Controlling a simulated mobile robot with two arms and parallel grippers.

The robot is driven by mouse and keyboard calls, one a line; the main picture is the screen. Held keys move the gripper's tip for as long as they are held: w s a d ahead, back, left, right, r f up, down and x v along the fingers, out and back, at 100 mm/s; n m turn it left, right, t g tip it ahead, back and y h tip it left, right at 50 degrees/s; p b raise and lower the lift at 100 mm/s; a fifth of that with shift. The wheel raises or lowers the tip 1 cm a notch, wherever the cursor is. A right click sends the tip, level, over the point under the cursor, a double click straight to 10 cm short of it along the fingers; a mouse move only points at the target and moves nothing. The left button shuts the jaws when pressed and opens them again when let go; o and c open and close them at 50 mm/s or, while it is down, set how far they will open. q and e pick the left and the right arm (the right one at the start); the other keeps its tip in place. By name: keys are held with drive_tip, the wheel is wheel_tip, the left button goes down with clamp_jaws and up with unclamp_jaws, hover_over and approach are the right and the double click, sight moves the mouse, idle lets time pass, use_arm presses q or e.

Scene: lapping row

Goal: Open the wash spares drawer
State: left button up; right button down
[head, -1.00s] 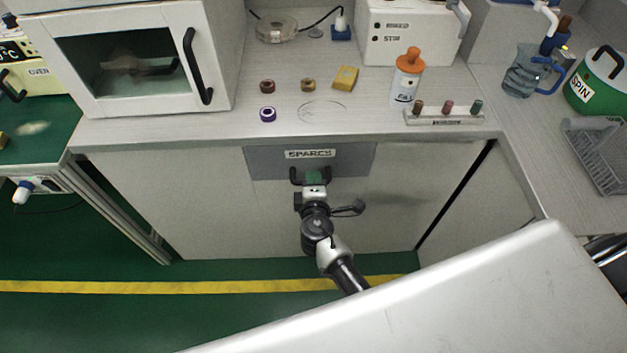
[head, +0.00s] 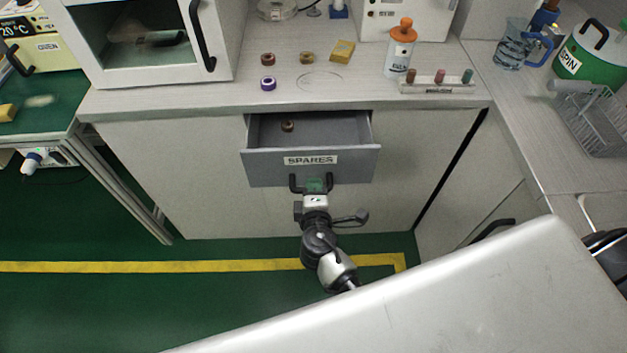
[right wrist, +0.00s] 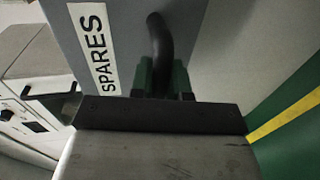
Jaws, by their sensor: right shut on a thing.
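The grey spares drawer (head: 265,170) stands pulled out from the bench front, with a white SPARES label on its face. The label also shows in the right wrist view (right wrist: 96,50). A small brown ring (head: 287,126) lies inside the drawer near the back. My right gripper (head: 314,186) is shut on the drawer's black handle (head: 294,183). In the right wrist view the handle (right wrist: 160,45) runs down between the green fingertips of the gripper (right wrist: 160,78). My left gripper is not in view.
On the bench top (head: 220,100) stand several small rings, a yellow block (head: 342,51), an orange-capped bottle (head: 401,48) and a rack (head: 437,87) of small pegs. A white cabinet (head: 150,40) stands at left. The green floor (head: 110,220) before the bench is clear.

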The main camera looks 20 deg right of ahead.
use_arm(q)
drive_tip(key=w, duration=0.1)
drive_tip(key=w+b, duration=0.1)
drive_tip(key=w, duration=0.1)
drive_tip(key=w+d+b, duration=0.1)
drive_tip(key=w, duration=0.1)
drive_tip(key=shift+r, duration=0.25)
use_arm(e)
drive_tip(key=f+v, duration=0.2)
drive_tip(key=v, duration=0.7)
drive_tip(key=shift+s, duration=0.15)
drive_tip(key=c, duration=1.1)
unclamp_jaws()
drive_tip(key=shift+s, duration=0.1)
